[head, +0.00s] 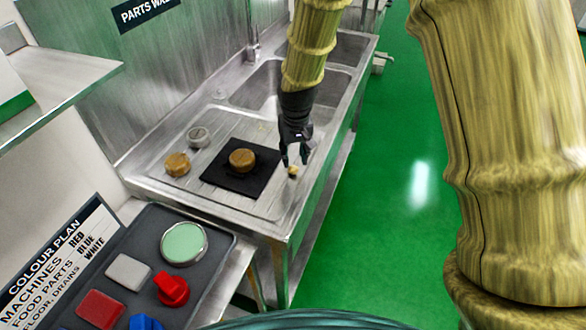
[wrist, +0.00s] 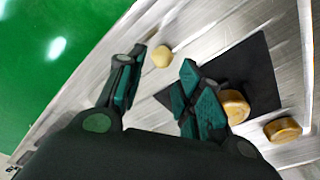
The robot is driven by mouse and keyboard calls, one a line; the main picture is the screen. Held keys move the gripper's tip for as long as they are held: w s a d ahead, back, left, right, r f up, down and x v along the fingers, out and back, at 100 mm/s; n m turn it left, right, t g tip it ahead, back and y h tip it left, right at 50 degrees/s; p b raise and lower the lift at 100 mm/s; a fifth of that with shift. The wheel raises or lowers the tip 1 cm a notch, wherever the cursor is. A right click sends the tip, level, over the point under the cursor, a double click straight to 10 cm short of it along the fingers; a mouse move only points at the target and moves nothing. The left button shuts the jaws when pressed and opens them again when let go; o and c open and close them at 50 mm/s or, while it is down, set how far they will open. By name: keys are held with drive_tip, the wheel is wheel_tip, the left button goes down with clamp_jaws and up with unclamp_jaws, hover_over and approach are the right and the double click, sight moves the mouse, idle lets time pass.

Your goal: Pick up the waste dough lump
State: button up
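The waste dough lump (head: 293,171) is a small pale yellow piece on the steel drainboard, right of the black mat and near the front edge. In the wrist view the lump (wrist: 162,56) lies beyond my fingertips, a little right of the left finger. My gripper (head: 296,160) points down just above the lump in the head view. In the wrist view my gripper (wrist: 162,72) has its two fingers spread apart, with nothing between them. The lump appears apart from both fingers.
A brown round piece (head: 242,158) sits on the black mat (head: 226,181). Another brown piece (head: 177,164) and a metal ring (head: 198,137) stand left of it. Sink basins (head: 258,88) lie behind. A panel with buttons (head: 140,248) is at the near left. The green floor is clear.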

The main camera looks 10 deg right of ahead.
sight(293, 167)
drive_tip(key=shift+w+a+f+p, duration=0.15)
drive_tip(key=shift+f+p, duration=0.45)
drive_tip(key=shift+f, duration=0.7)
drive_tip(key=shift+w+d+f+p, duration=0.15)
drive_tip(key=shift+f+p, duration=0.45)
drive_tip(key=shift+f, duration=0.7)
drive_tip(key=shift+a, duration=0.1)
drive_tip(key=c, duration=0.5)
